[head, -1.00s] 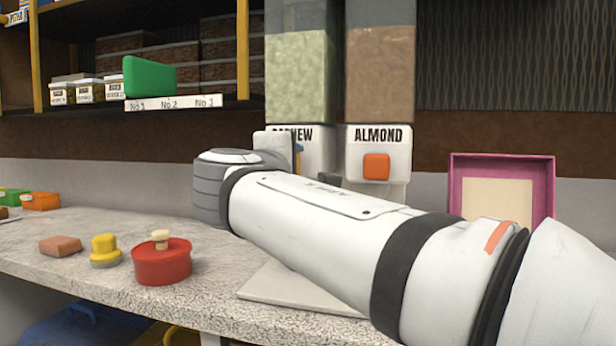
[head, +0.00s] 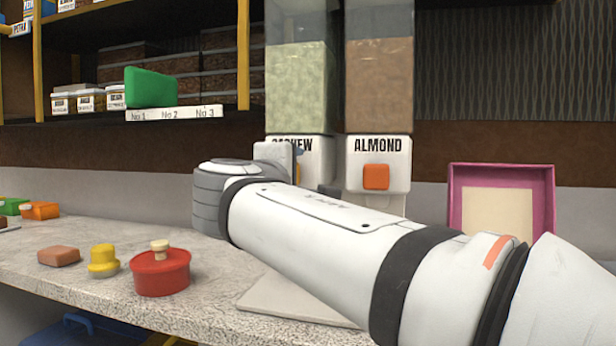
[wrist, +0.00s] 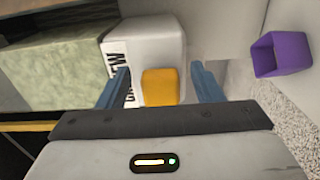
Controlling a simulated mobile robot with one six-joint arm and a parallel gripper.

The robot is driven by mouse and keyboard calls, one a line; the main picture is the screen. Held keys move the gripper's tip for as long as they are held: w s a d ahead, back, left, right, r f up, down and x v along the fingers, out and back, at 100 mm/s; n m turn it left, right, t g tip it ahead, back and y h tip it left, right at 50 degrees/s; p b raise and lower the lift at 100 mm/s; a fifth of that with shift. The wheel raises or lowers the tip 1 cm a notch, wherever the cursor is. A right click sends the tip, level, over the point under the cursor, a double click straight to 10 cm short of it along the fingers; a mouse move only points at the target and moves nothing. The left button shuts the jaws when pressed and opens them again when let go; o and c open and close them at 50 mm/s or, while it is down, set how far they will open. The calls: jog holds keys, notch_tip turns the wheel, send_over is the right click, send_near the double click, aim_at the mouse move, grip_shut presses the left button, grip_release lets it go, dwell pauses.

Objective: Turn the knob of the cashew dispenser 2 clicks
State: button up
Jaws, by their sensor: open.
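The cashew dispenser (head: 300,90) stands at the back of the counter, a clear column of pale green fill above a white body with a partly hidden label. In the wrist view its white body (wrist: 150,45) shows sideways with an orange-yellow square knob (wrist: 160,87). My gripper (wrist: 160,82) is open, one blue-grey finger on each side of the knob, with visible gaps. I cannot tell whether the fingertips reach past the knob's face. In the head view my arm hides the knob and most of the gripper.
The almond dispenser (head: 378,155) with an orange knob stands close on the right. A pink-framed box (head: 500,168) is further right. A red pot (head: 160,272), a yellow piece (head: 103,260) and a brown block (head: 58,256) lie at left. A purple cup (wrist: 280,54) shows in the wrist view.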

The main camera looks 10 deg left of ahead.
jog(key=shift+s, duration=0.1)
jog(key=s+p, duration=0.1)
jog(key=s, duration=0.6)
jog(key=shift+s+a, duration=0.3)
jog(key=shift+f, duration=0.1)
